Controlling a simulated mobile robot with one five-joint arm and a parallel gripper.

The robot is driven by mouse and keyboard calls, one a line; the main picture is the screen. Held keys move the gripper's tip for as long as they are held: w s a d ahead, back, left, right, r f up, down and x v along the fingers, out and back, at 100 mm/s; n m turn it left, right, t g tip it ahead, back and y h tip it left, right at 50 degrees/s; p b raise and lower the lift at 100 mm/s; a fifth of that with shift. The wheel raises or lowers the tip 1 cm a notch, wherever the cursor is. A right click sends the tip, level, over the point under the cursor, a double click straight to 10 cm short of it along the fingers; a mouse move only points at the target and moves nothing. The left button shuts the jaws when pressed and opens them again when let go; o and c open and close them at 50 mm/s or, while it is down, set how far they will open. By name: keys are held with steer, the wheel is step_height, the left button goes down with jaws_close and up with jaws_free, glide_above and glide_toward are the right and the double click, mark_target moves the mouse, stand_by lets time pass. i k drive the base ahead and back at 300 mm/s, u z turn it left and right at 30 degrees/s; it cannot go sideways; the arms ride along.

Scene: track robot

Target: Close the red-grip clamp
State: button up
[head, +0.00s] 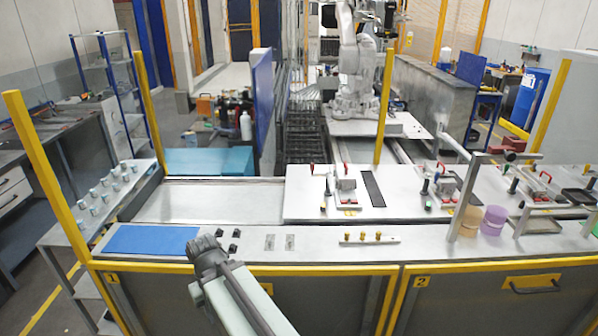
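Several small red grips stand on fixtures along the light metal worktop (240,238). One red grip (345,169) tops a clamp on the middle fixture, and a red-tipped upright (312,168) stands just left of it. More red grips show on the fixture to the right (440,167) and at the far right (545,177). I cannot tell which one the task names, nor whether any clamp is open. My arm rises from the bottom edge, and its dark end with my gripper (207,248) is near the front of the worktop, left of and apart from these clamps. Its fingers cannot be made out.
Purple (493,220) and orange (470,220) cylinders stand at right. A white robot arm (355,70) stands behind.

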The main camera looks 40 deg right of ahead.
mark_target(328, 174)
steer(key=u, duration=1.85)
steer(key=k, duration=1.15)
steer(key=z, duration=0.85)
steer(key=i, duration=1)
steer(key=u, duration=0.1)
